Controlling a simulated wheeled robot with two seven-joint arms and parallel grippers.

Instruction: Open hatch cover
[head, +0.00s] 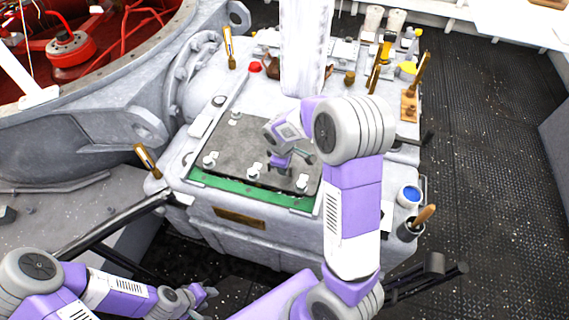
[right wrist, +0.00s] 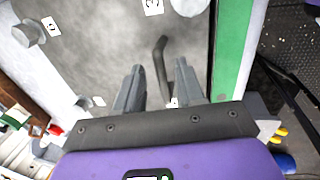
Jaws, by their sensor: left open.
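The hatch cover (head: 240,140) is a dark grey plate with several bolts or knobs and white number tags, lying flat on a pale grey block. My right gripper (head: 283,172) is above the right part of the cover, pointing down. In the right wrist view its two fingers (right wrist: 158,88) are apart. A dark curved handle (right wrist: 162,62) on the cover (right wrist: 95,45) shows between and beyond the fingertips; I cannot tell whether they touch it. My left gripper (head: 207,292) is open and empty, low in front of the block and away from the cover.
A green strip (head: 245,189) edges the cover's near side. Several tools and bottles stand along the block's back and right side, with a blue-topped pot (head: 409,195) at right. A round opening with red machinery (head: 70,50) is at the upper left. Dark deck (head: 480,180) is clear at right.

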